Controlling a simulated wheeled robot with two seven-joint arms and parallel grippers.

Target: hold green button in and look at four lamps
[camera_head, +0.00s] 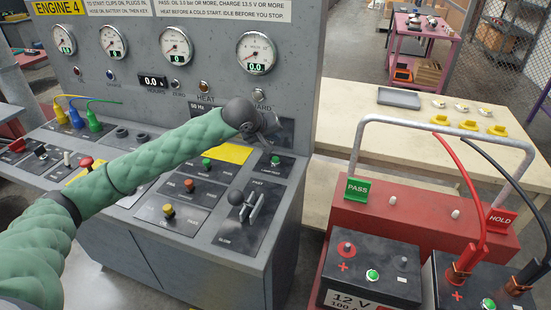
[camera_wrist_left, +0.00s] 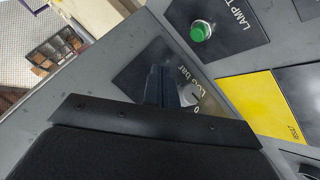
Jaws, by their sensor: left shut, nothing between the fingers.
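The green button (camera_wrist_left: 201,31) sits on a dark plate marked LAMP T in the left wrist view, partly cut off. In the head view it shows as a small green button (camera_head: 275,160) on the console's right side. My left gripper (camera_head: 268,138) hangs over the console just behind it, shut and empty. In the left wrist view the fingers (camera_wrist_left: 161,86) are over a neighbouring dark plate, beside a grey knob (camera_wrist_left: 188,94), apart from the button. A row of small lamps, including one above HEAT (camera_head: 204,86), lines the upright panel; none looks clearly lit. My right gripper is out of view.
Another green button (camera_head: 207,162) and a yellow plate (camera_head: 232,153) are nearby. Levers (camera_head: 245,205) stand at the console's front. A red battery stand (camera_head: 415,225) with cables is at right, before a pale table (camera_head: 350,120).

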